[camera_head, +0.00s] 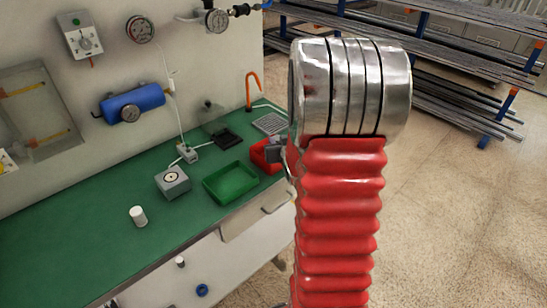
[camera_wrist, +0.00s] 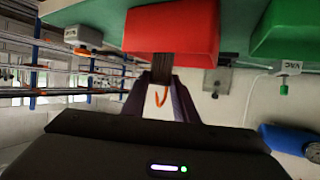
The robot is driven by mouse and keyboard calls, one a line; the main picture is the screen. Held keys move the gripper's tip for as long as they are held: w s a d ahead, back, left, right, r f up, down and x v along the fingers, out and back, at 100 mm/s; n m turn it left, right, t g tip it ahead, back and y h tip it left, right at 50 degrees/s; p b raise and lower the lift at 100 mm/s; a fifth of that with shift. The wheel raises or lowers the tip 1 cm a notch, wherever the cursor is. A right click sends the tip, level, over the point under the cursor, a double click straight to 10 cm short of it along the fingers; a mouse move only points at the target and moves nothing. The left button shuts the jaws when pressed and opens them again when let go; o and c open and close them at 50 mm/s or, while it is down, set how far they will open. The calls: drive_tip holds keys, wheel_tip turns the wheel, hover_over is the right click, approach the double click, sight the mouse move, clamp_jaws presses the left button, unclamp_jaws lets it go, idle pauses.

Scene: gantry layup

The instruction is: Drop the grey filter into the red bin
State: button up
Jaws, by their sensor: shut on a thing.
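The red bin (camera_head: 260,157) stands on the green bench top near its right end, partly hidden by my arm. In the wrist view the red bin (camera_wrist: 190,32) fills the upper middle. My gripper (camera_wrist: 162,82) is shut on the grey filter (camera_wrist: 162,66), a small dark ribbed piece at the fingertips that overlaps the bin's lower edge in that view. I cannot tell whether it touches the bin. In the head view, a small grey shape beside the bin, at my arm's edge, is too small to tell apart as filter or gripper.
A green tray (camera_head: 231,183) lies left of the red bin on the bench (camera_head: 85,240). A grey box with a dial (camera_head: 172,181) and a white cylinder (camera_head: 138,216) stand further left. A grey grid plate (camera_head: 270,123) and an orange hook (camera_head: 254,88) are behind the bin.

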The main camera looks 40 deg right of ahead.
drive_tip(key=shift+f, duration=0.15)
drive_tip(key=o, duration=1.1)
drive_tip(key=shift+s, duration=0.1)
